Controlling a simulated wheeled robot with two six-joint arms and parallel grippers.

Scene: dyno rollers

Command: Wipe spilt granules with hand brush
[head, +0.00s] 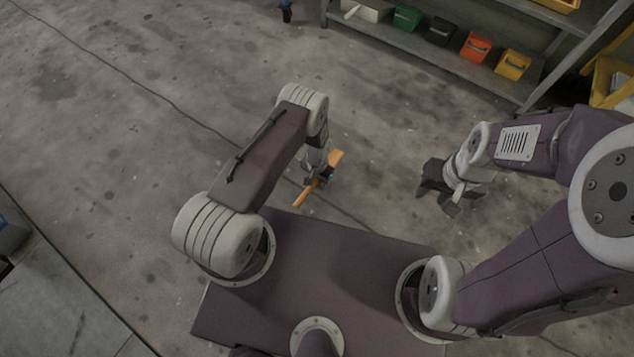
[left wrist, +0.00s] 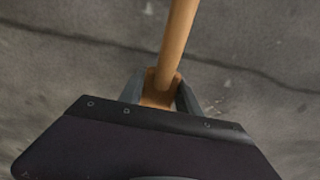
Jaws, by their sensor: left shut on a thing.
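My left gripper (head: 318,182) is shut on an orange-brown wooden hand brush (head: 304,195), held above the concrete floor in front of my base. In the left wrist view the brush's round handle (left wrist: 178,40) runs up and out of the picture from between the two fingers of the gripper (left wrist: 161,92). The bristles cannot be made out. My right gripper (head: 438,200) hangs over the floor at the right, its fingers apart and nothing between them. No spilt granules can be told for sure among the floor's spots and pale flecks.
A grey shelf (head: 450,63) at the back right holds several coloured bins, with a green bin (head: 407,18) and an orange bin (head: 475,46) among them. A grey surface (head: 60,300) lies at the lower left. The stained floor (head: 150,110) between is wide and clear.

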